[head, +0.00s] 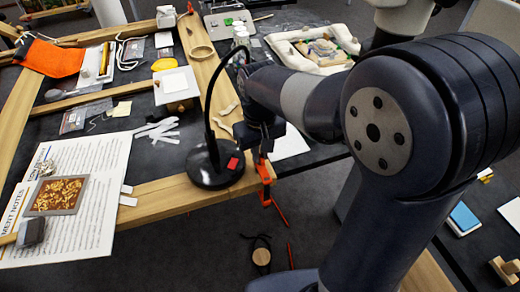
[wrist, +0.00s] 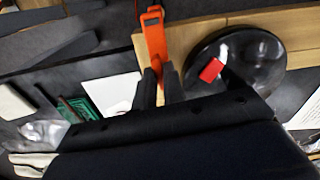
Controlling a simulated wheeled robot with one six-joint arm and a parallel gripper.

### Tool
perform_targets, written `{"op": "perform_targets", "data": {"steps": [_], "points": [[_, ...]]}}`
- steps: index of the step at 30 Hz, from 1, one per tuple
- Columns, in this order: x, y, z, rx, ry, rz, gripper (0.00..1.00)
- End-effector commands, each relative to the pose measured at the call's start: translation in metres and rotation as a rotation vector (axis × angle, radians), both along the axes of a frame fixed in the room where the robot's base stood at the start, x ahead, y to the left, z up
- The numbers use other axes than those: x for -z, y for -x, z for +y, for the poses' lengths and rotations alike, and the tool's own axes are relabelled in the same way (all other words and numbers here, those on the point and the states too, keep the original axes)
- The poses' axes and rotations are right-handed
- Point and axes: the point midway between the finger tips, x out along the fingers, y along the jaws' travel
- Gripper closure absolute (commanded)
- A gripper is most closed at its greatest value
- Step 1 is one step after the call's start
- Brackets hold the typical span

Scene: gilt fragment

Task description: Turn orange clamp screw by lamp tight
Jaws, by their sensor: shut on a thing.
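The orange clamp (head: 264,174) sits on the wooden table edge, just right of the black lamp base (head: 210,172). An orange bar of it reaches down below the edge. In the wrist view the clamp (wrist: 154,38) runs down between my fingers, and the lamp base (wrist: 262,78) with its red patch is at the right. My gripper (head: 265,148) is at the top of the clamp and shut on it; it also shows in the wrist view (wrist: 159,85). The part between the fingertips is mostly hidden, so I cannot tell how tight the screw is.
The lamp's thin black neck (head: 209,100) rises close to the left of my arm. A printed sheet (head: 100,185) with a framed gold-flecked piece (head: 57,195) lies at the left. A padded tray (head: 312,48) is at the back.

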Motion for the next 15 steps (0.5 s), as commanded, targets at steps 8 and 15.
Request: {"op": "perform_targets", "data": {"steps": [8, 15], "points": [[-0.0006, -0.0004, 0.0002, 0.037, 0.000, -0.001, 1.00], [-0.0006, -0.0005, 0.0002, 0.036, -0.001, -0.002, 1.00]]}}
